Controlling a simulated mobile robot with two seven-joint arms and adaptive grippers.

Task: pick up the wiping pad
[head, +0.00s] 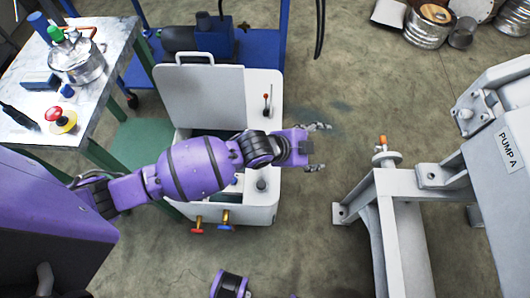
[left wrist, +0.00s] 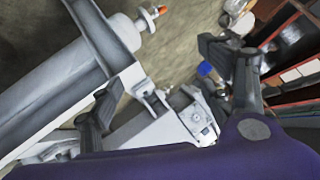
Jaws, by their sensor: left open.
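I cannot pick out the wiping pad for certain. A blue and dark block (head: 40,83) lies on the metal-topped table (head: 20,134) at the left and may be it. My left gripper (head: 318,148) is open and empty. It reaches over the white machine with the raised lid and points right, beyond the machine's right side, far from the table. In the left wrist view its two fingers (left wrist: 158,68) stand apart with nothing between them. My right gripper is not in view.
The white machine (head: 262,92) stands below my left arm. The table also holds a metal pot (head: 76,62), a red and yellow knob (head: 61,120) and a black tool (head: 17,117). A grey pump frame (head: 385,185) stands at the right. Floor between machine and frame is clear.

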